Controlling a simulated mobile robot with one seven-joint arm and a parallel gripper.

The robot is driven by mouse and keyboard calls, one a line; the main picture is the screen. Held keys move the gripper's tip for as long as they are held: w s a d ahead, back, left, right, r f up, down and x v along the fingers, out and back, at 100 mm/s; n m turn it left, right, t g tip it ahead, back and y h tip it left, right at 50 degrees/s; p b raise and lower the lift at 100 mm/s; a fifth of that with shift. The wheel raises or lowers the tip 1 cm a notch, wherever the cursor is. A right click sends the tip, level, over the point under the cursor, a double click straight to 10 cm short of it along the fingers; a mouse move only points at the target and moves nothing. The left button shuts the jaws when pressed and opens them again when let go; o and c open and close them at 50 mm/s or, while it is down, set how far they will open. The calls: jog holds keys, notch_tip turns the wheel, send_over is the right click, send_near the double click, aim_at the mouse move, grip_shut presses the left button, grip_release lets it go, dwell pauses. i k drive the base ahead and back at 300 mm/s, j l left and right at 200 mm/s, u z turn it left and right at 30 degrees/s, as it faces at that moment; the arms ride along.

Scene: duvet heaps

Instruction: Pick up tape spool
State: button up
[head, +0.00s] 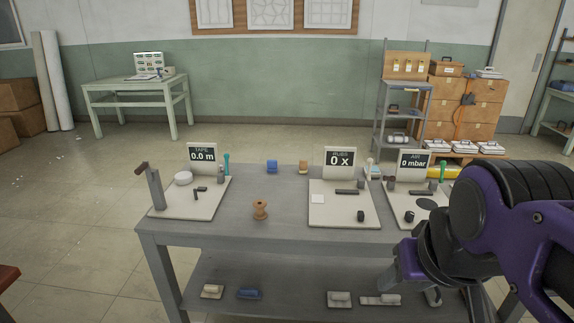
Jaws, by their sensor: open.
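A brown wooden spool (260,209) stands upright near the front edge of the grey table, left of its middle. A white round roll (183,178) lies on the left board, in front of a sign reading TAPE 0.0 m. I cannot tell for certain which of the two is the tape spool. My gripper (430,285) is at the lower right, in front of the table's right part, well away from both. It is open, and my arm hides much of it. I see nothing held in it.
The grey table (275,238) also bears a middle board (330,215) with a RUBS sign and a right board (398,216) with an AIR sign. A blue spool (272,167) and an orange one (303,167) stand at the back. The tabletop around the wooden spool is clear.

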aim_at(259, 204)
jog(key=i+j+u, duration=0.1)
jog(key=i+j, duration=0.2)
jog(key=j, duration=0.25)
jog(key=i+j+u, duration=0.15)
jog(key=j, duration=0.35)
jog(key=i+j+u, duration=0.1)
jog(key=i+j, duration=0.35)
